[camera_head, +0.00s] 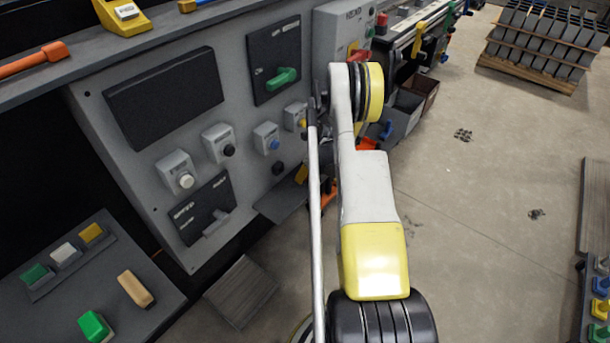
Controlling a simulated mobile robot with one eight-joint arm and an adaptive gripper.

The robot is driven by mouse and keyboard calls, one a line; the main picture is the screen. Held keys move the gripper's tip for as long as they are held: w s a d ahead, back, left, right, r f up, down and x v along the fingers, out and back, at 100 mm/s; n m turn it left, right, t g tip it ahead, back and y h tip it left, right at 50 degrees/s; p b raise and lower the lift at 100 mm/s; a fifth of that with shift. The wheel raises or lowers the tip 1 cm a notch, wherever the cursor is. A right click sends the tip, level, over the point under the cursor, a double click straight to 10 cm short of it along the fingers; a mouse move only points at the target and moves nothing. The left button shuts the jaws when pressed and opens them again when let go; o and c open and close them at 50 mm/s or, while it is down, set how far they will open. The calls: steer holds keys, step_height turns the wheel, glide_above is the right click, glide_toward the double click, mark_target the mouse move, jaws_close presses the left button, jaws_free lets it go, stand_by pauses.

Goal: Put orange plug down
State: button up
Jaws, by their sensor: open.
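An orange piece (328,196) shows low behind my arm, at the right end of a small dark shelf. It is partly hidden, and I cannot tell for sure that it is the plug. Another orange piece (367,143) shows just right of my arm. A long orange handle-like object (34,60) lies on the ledge at the upper left. My gripper (320,125) is mostly hidden by my wrist and a pale bar, in front of the grey panel. Only dark parts of it show, and it is open, with nothing visible in it.
The grey panel (240,65) carries several knobs and a green handle (282,78). The dark shelf (283,207) juts out below it. A table (52,290) with coloured blocks is at lower left. Bins (402,115) stand right of my arm. The floor at right is mostly clear.

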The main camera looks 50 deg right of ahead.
mark_target(308, 176)
steer(key=p+v, duration=0.1)
steer(key=v, duration=0.3)
steer(key=shift+w+p, duration=0.1)
steer(key=shift+p, duration=0.3)
steer(key=s+p, duration=0.2)
steer(key=s, duration=0.9)
steer(key=shift+s+d+f+p, duration=0.3)
steer(key=shift+s+d+f, duration=0.05)
steer(key=shift+s+d, duration=0.1)
